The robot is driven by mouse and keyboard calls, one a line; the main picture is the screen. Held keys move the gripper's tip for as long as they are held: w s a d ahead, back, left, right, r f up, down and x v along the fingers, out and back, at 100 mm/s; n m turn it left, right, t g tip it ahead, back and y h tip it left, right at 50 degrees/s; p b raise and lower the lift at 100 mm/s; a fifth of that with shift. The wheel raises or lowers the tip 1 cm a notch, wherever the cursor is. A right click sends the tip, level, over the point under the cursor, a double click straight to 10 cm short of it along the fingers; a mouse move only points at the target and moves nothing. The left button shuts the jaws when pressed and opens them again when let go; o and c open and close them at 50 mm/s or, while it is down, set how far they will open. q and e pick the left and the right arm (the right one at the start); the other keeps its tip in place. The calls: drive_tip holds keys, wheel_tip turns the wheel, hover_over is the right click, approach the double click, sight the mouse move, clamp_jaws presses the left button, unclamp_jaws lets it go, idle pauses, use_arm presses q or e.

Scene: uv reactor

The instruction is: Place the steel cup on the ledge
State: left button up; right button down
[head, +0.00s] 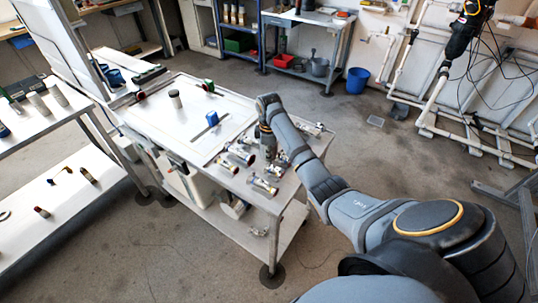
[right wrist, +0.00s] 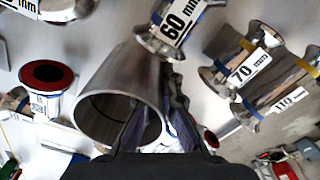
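A wide, plain steel cup (right wrist: 140,75) fills the middle of the right wrist view, its round mouth turned toward the camera. My right gripper (right wrist: 165,105) has one finger inside the mouth and the other outside, close together with the cup's wall between them. It looks shut on the wall; the contact itself is hard to see. In the head view my right gripper (head: 268,148) points down over the right part of the white workbench (head: 222,190), and its fingertips and the cup are mostly hidden. I cannot make out the ledge for certain. My left gripper is not in view.
Several steel pipe pieces with size labels (right wrist: 248,68) lie close around the cup. A dark cylinder (head: 175,98) stands on the bench's white panel (head: 155,115), with a blue-handled tool (head: 211,119) nearby. Much of the panel is clear. A shelf table (head: 50,125) stands at left.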

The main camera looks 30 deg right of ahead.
drive_tip(key=c, duration=1.5)
unclamp_jaws()
drive_tip(key=shift+f, duration=0.1)
wheel_tip(320, 180, up, 6)
wheel_tip(320, 180, up, 6)
drive_tip(key=p, duration=0.4)
drive_tip(key=shift+s+r, duration=0.1)
drive_tip(key=shift+r, duration=0.1)
drive_tip(key=shift+f, duration=0.1)
